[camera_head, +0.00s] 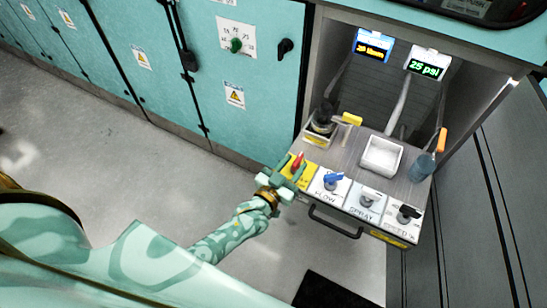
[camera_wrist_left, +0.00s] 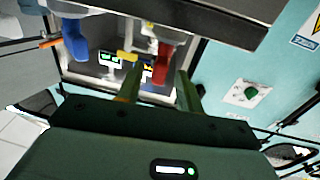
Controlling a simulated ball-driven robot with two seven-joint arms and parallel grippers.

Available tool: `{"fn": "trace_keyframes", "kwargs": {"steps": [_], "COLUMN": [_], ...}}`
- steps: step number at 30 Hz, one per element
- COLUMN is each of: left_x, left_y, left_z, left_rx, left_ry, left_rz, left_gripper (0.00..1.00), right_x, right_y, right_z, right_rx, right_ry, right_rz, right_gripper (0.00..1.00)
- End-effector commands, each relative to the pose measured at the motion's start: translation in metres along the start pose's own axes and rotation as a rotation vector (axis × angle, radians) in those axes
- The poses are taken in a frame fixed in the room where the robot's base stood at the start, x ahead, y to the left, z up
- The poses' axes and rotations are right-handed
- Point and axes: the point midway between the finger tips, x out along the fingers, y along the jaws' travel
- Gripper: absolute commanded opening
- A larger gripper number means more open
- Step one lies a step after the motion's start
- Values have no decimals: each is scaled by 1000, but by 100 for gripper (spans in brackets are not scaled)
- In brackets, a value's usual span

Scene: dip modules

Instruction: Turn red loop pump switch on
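The red switch (camera_head: 297,161) is at the left end of a row of knobs on the front of a pulled-out panel, on a yellow label. It also shows in the left wrist view (camera_wrist_left: 161,64). My left gripper (camera_head: 289,170) is at the red switch. Its two fingers are apart, one on either side of the red handle, in the left wrist view (camera_wrist_left: 158,84). I cannot tell whether either finger touches it. Most of the yellow label's lettering is hidden by the gripper. My right gripper is not in view.
A blue FLOW knob (camera_head: 332,180) sits just right of the red switch, then a SPRAY knob (camera_head: 367,200) and a black SPEED knob (camera_head: 408,213). A white tray (camera_head: 381,157) and bottle (camera_head: 422,167) stand behind. A display (camera_head: 428,65) reads 25 psi. Teal cabinets line the left.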

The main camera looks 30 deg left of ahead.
Motion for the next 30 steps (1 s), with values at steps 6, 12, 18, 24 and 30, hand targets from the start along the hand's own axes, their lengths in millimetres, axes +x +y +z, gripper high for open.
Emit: {"fn": "trace_keyframes", "kwargs": {"steps": [6, 12, 18, 24, 30], "left_x": [-62, -108, -131, -134, -134], "left_y": [0, 0, 0, 0, 0], "left_z": [-3, -2, -1, -1, -1], "left_rx": [2, 2, 1, 1, 1], "left_ry": [-1, 0, 2, 3, 3], "left_rz": [1, 1, 0, 0, 0], "left_gripper": [36, 36, 36, 36, 36], "right_x": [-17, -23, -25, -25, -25], "right_y": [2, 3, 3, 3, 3], "right_z": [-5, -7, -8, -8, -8], "right_rx": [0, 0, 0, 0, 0], "right_ry": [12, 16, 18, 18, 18], "right_rz": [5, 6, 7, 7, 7], "right_gripper": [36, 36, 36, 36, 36]}}
